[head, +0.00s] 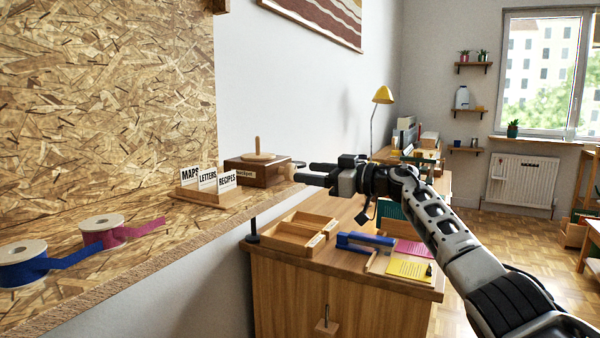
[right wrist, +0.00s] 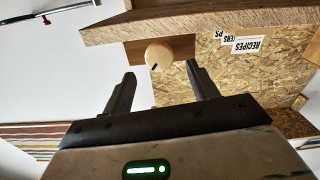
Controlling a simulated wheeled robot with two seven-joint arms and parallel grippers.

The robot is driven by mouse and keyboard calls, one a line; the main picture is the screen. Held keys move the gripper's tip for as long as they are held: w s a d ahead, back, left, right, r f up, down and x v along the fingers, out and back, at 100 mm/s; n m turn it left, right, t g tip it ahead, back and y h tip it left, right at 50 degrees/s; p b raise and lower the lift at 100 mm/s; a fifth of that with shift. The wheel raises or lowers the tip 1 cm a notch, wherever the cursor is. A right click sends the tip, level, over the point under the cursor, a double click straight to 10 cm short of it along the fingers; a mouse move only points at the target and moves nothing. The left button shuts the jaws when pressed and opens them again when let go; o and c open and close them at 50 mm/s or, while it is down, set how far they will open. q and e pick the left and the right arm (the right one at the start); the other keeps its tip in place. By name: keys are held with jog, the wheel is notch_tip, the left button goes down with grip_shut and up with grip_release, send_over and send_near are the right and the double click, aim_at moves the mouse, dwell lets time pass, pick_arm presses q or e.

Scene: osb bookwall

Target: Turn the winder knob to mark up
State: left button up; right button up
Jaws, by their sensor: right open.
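A dark brown wooden winder box (head: 272,176) with a pale disc and peg on top stands at the far end of the chipboard shelf. Its round pale wooden knob (right wrist: 160,53) faces my right gripper in the right wrist view. A short dark mark shows on the knob's face near its rim, toward the lower left of that picture. My right gripper (head: 304,172) is open in front of the knob. In the wrist view its fingertips (right wrist: 161,77) stand apart, one on each side below the knob, with nothing between them. My left gripper is not in view.
A card holder (head: 215,197) with labelled cards stands beside the box. Blue (head: 22,265) and pink (head: 103,232) ribbon rolls lie nearer on the shelf. Below my right arm, a wooden cabinet (head: 320,290) carries a tray (head: 285,243), a blue stapler-like tool (head: 366,241) and coloured papers.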

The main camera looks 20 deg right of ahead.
aim_at(293, 170)
jog(key=shift+x, duration=1.8)
jog(key=c, duration=1)
